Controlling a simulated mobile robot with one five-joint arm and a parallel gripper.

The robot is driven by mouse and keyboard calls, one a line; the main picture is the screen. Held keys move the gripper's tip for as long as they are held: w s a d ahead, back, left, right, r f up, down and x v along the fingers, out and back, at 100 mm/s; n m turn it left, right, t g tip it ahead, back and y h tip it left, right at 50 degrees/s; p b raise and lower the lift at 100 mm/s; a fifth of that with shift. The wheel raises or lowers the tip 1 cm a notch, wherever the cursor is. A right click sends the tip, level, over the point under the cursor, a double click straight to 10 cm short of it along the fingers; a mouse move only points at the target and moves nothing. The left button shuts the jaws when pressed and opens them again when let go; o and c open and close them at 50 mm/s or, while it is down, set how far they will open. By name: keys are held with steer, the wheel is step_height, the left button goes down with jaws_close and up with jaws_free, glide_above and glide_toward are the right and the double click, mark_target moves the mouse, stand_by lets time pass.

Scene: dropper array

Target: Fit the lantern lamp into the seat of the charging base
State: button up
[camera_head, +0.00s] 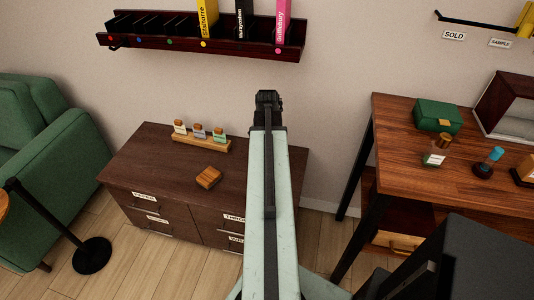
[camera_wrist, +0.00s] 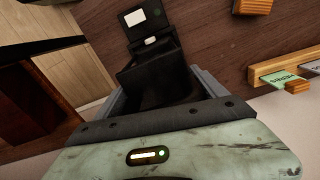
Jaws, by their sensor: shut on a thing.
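In the wrist view, my gripper (camera_wrist: 158,68) is shut on a black boxy piece with a white panel and a green dot, which looks to be the lantern lamp (camera_wrist: 135,19). Its full shape is hidden by the jaws, and in the head view I cannot make it out from the gripper. I cannot identify a charging base or its seat for certain. A small striped wooden block (camera_head: 208,178) lies on the cabinet, left of my gripper.
The table (camera_head: 390,123) at right holds a green box (camera_head: 438,115), a bottle (camera_head: 437,153) and a blue-topped item (camera_head: 494,156). A wall shelf (camera_head: 180,42) with books hangs above. A post stand (camera_head: 92,256) is at left.

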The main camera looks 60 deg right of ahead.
steer(key=shift+f+b, duration=0.35)
steer(key=shift+f, duration=0.1)
steer(key=o, duration=2)
steer(key=shift+r, duration=0.1)
step_height(320, 180, up, 8)
steer(key=p, duration=0.8)
